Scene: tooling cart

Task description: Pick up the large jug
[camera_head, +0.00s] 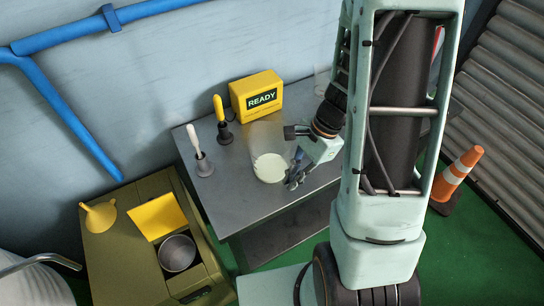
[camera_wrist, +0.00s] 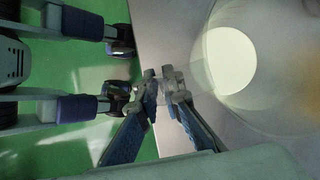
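The large jug (camera_head: 271,150) is a clear, see-through vessel with pale cream contents at its bottom. It stands upright on the grey metal cart top. In the wrist view the jug (camera_wrist: 206,68) fills the upper right, with a round pale disc inside its outline. My gripper (camera_head: 294,179) is low beside the jug's right side. In the wrist view the blue fingers of my gripper (camera_wrist: 162,82) slope together and their tips nearly meet, just left of the jug's outline. I see nothing clearly between the tips. The jug's handle cannot be made out.
A yellow READY box (camera_head: 257,97) stands behind the jug. A yellow-handled tool (camera_head: 220,112) and a white-handled tool (camera_head: 197,148) stand in dark holders on the left. An olive cabinet (camera_head: 118,255) with a yellow funnel (camera_head: 99,216) is lower left. A traffic cone (camera_head: 458,175) stands at right.

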